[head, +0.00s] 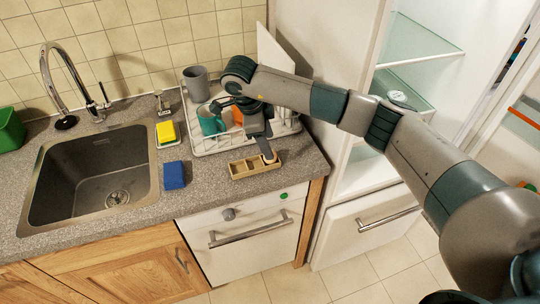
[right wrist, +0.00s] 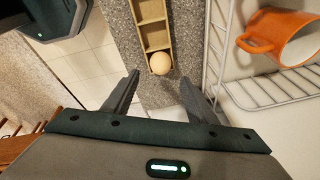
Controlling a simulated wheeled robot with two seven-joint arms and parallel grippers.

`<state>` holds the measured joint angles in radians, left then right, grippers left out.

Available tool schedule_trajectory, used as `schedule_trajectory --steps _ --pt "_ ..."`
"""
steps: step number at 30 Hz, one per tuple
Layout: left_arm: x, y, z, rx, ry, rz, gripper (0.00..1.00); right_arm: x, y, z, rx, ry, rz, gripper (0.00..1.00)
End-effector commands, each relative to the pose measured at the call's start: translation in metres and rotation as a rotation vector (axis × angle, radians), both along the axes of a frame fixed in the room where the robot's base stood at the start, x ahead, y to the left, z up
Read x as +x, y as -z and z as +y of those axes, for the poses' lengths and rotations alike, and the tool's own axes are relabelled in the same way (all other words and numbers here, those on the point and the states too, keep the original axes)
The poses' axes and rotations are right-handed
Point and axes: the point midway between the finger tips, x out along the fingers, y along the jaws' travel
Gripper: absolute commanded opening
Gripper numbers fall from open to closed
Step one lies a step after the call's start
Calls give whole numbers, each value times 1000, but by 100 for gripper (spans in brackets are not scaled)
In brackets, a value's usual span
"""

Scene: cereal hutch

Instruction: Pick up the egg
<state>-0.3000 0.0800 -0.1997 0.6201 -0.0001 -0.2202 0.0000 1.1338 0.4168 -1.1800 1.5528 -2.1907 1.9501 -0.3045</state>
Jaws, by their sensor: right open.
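The pale egg (right wrist: 160,63) sits in the end compartment of a wooden egg tray (right wrist: 153,22) in the right wrist view. In the head view the tray (head: 240,171) lies near the counter's front edge, and my gripper largely hides the egg at its right end. My right gripper (right wrist: 160,82) is open and empty, with its fingertips either side of the line to the egg and a little short of it. In the head view this gripper (head: 267,151) hangs over the tray's right end. My left gripper is in neither view.
A white dish rack (head: 205,148) behind the tray holds a grey cup (head: 197,83), a teal mug (head: 211,122) and an orange mug (right wrist: 275,38). A blue block (head: 174,175), a yellow sponge (head: 166,132) and the sink (head: 90,180) are left. An open fridge (head: 365,165) stands right.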

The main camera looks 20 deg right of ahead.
Motion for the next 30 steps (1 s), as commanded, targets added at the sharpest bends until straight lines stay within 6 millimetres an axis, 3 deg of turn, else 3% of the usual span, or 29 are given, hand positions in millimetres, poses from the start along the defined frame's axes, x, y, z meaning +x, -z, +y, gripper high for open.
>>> schedule_trajectory --steps 9,15,29,30 --pt "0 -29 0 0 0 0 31 3 30 0 0 1 5 52" --pt "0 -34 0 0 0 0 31 5 46 -4 0 1 2 52" --pt "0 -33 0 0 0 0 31 5 47 -4 0 -1 0 52" --pt "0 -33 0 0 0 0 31 5 47 -4 0 -1 0 45"
